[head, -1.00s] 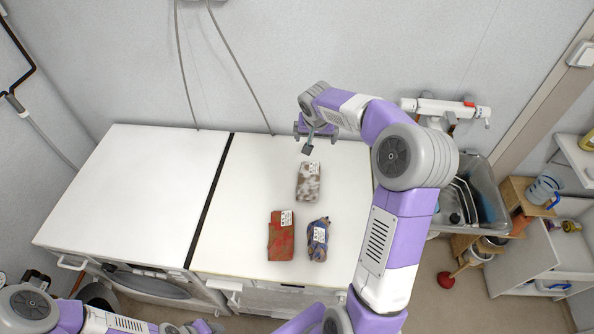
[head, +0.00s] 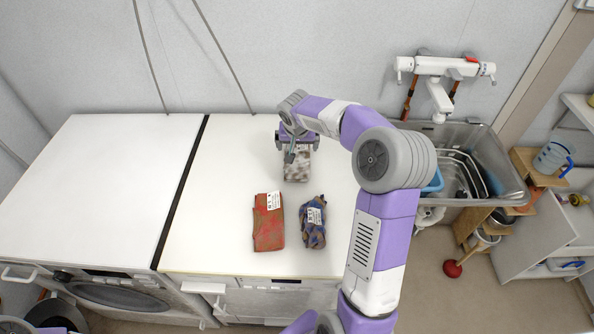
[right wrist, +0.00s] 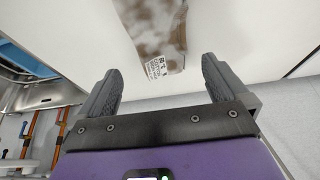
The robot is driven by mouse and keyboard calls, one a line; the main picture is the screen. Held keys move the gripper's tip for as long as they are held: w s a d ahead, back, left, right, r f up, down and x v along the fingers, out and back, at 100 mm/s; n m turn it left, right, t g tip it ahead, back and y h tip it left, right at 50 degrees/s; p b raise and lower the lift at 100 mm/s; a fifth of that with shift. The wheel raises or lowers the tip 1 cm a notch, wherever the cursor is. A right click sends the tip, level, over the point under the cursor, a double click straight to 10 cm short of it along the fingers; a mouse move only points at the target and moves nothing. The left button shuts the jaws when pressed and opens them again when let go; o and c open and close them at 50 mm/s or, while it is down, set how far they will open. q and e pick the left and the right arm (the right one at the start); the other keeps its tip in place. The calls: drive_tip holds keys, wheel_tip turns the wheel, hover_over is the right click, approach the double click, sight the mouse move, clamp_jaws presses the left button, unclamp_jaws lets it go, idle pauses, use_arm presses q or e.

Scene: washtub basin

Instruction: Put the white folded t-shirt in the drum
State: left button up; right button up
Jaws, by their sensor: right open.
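The white folded t-shirt (head: 297,169), mottled with brown-grey stains, lies at the back of the right white top. It also shows with its printed label in the right wrist view (right wrist: 155,28). My right gripper (head: 290,152) is open at the back end of the shirt. In the right wrist view the open fingers (right wrist: 161,72) are empty, with the shirt beyond their tips. My left gripper is not in view. The washing machine (head: 128,291) shows at the lower left with its round door; the drum inside is hidden.
A red folded cloth (head: 268,228) and a blue-brown folded cloth (head: 313,228) lie nearer the front edge. The left white top (head: 95,190) is bare. A metal sink (head: 475,160) with a tap stands at right, beside wooden steps and a red plunger (head: 452,269).

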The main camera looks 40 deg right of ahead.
sight(297, 156)
drive_tip(key=shift+f+b, duration=0.35)
drive_tip(key=shift+f, duration=0.4)
drive_tip(key=b+x, duration=0.1)
drive_tip(key=x, duration=0.5)
drive_tip(key=shift+f+b, duration=0.3)
drive_tip(key=shift+f, duration=0.1)
drive_tip(key=shift+w+d+f, duration=0.1)
drive_tip(key=shift+w+f, duration=0.1)
drive_tip(key=shift+f, duration=0.15)
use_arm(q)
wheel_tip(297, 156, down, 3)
use_arm(e)
drive_tip(key=shift+r, duration=0.1)
drive_tip(key=shift+c, duration=0.5)
